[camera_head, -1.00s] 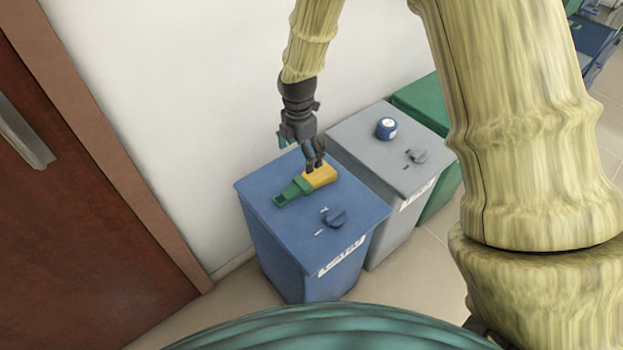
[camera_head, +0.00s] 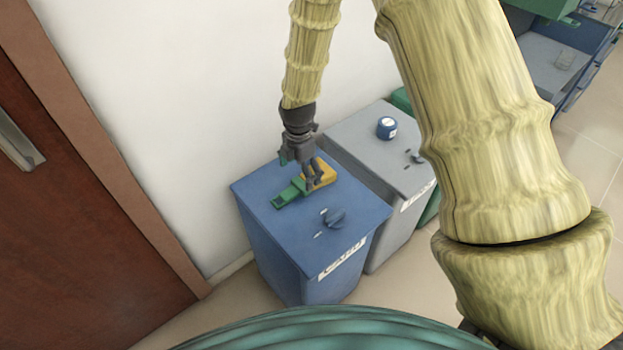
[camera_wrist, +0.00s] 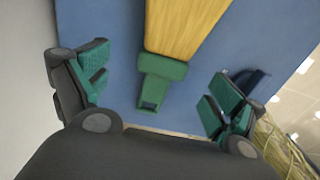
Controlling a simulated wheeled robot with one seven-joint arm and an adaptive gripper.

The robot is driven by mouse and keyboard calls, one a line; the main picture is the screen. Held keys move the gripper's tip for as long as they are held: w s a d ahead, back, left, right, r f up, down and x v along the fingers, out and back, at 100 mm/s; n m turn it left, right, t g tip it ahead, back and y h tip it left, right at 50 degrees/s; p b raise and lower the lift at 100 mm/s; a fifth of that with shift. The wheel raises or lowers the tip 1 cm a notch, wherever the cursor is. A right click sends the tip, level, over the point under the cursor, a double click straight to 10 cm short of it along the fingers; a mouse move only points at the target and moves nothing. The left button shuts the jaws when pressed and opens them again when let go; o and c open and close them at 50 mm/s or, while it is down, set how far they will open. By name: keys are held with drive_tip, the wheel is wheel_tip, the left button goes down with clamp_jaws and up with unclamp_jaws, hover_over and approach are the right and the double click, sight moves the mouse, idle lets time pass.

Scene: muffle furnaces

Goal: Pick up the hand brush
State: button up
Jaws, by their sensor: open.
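The hand brush has a green handle (camera_head: 289,194) and a yellow head (camera_head: 322,176). It lies flat on the blue bin's lid (camera_head: 258,180), handle toward the lower left. My gripper (camera_head: 313,184) points down over the brush and hides part of it where handle and head meet. In the wrist view, the brush's green handle (camera_wrist: 160,82) and yellow head (camera_wrist: 184,28) show between my gripper's two spread fingers (camera_wrist: 152,92). The fingers are apart from the brush on both sides; they are open and hold nothing.
A dark knob (camera_head: 335,217) sticks up from the blue lid near the brush. A grey bin (camera_head: 362,150) with a blue round container (camera_head: 387,128) stands to the right, with a green bin behind. A white wall (camera_head: 180,90) is close behind, a brown door (camera_head: 70,220) at left.

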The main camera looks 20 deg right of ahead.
sight(303, 181)
drive_tip(key=shift+s+d+f+p, duration=0.1)
drive_tip(key=shift+d+f+p, duration=0.1)
drive_tip(key=shift+f, duration=1.05)
drive_tip(key=shift+d+f+p, duration=0.15)
drive_tip(key=shift+d+f, duration=0.05)
drive_tip(key=shift+f, duration=1.05)
drive_tip(key=c, duration=1.1)
